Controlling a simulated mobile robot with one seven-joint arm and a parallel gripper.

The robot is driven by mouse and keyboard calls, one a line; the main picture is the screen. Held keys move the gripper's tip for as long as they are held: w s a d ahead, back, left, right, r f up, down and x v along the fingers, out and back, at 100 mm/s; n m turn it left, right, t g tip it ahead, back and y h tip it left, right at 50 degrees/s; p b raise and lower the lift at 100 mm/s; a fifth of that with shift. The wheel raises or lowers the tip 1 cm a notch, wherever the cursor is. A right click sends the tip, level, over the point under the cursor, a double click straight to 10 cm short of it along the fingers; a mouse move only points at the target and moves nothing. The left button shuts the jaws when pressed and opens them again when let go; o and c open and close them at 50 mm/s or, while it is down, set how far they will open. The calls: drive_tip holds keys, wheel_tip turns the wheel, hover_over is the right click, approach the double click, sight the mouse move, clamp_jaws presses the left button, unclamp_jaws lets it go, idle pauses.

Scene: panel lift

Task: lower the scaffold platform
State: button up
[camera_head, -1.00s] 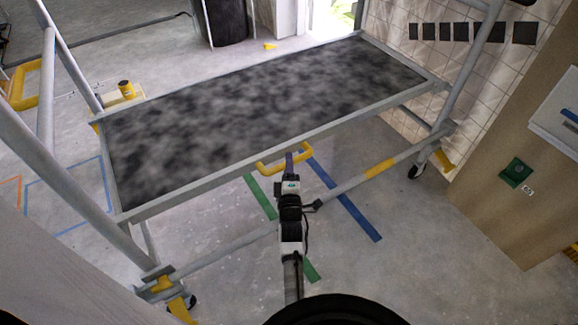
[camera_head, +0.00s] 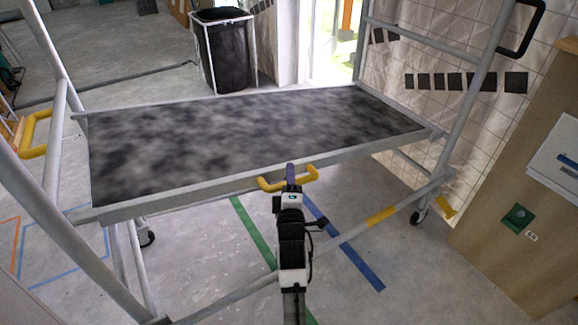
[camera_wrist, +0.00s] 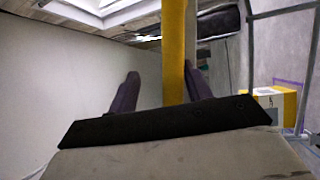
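The scaffold platform (camera_head: 250,140) is a mottled dark grey deck in a light grey frame. It sits level between the scaffold's tubular end frames, above the lower rail. A yellow handle (camera_head: 306,176) is fixed to its front edge. My gripper (camera_head: 290,170) is at the middle of this handle. In the wrist view, the yellow bar (camera_wrist: 174,50) runs between my two dark fingers (camera_wrist: 163,85). The fingers stand apart, with a visible gap on the left of the bar. The bar looks close to the right finger; contact is unclear.
A black bin (camera_head: 228,55) stands behind the platform. A wooden panel (camera_head: 520,190) with a green square is at the right. The lower rail (camera_head: 345,235) crosses in front, with a castor (camera_head: 418,216) at its right end.

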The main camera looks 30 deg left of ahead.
wheel_tip(320, 180, up, 5)
drive_tip(key=shift+s+r, duration=0.1)
drive_tip(key=shift+s, duration=0.1)
idle(0.3)
